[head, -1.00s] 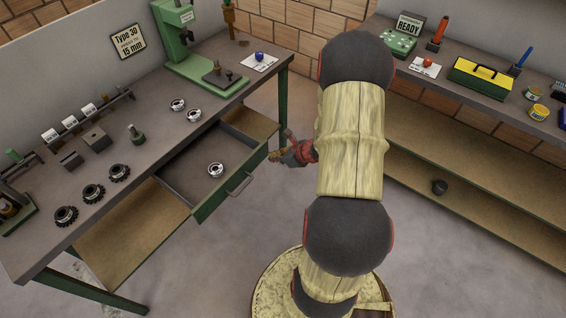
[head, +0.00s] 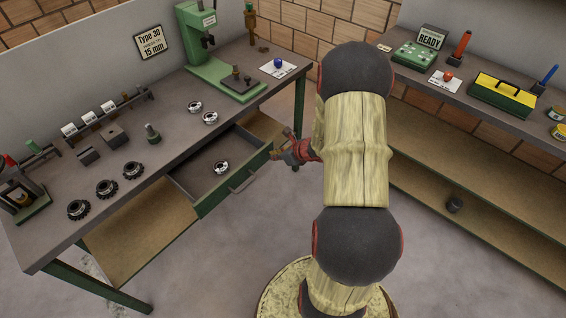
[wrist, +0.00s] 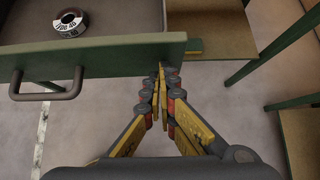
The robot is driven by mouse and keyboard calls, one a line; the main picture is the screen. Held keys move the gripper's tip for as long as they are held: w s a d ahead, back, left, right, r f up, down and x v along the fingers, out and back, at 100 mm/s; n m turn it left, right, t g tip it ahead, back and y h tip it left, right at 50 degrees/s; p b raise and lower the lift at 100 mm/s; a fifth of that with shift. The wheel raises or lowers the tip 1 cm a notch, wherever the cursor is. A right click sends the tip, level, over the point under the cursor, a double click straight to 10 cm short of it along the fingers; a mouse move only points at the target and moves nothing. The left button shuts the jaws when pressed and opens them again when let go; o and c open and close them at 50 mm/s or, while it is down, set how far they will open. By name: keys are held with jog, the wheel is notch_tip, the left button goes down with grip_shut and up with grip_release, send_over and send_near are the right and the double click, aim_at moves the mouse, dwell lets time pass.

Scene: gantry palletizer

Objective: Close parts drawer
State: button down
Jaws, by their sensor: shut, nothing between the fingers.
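The parts drawer has a green front (head: 232,184) with a bar handle (head: 242,183) and stands pulled out from under the workbench. A metal ring (head: 221,168) lies inside it. In the wrist view the drawer front (wrist: 110,57) runs across the upper left, with its handle (wrist: 45,91) at the left and the ring (wrist: 68,22) behind it. My gripper (wrist: 161,72) is shut and empty, its tips at the drawer front near its right end. I cannot tell whether they touch it. In the head view my gripper (head: 277,156) is just outside the drawer's right front corner.
The workbench (head: 150,185) carries dark gears, silver rings, small blocks and a green press (head: 205,55). A second bench (head: 480,110) with a toolbox (head: 503,95) and a lower shelf (head: 430,160) stands at the right. Open floor lies before the drawer.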

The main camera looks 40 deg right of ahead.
send_near(236, 135)
jog(key=x, duration=0.4)
jog(key=shift+s+a+f, duration=0.1)
jog(key=shift+s+f, duration=0.05)
jog(key=shift+s, duration=0.05)
jog(key=shift+w, duration=0.15)
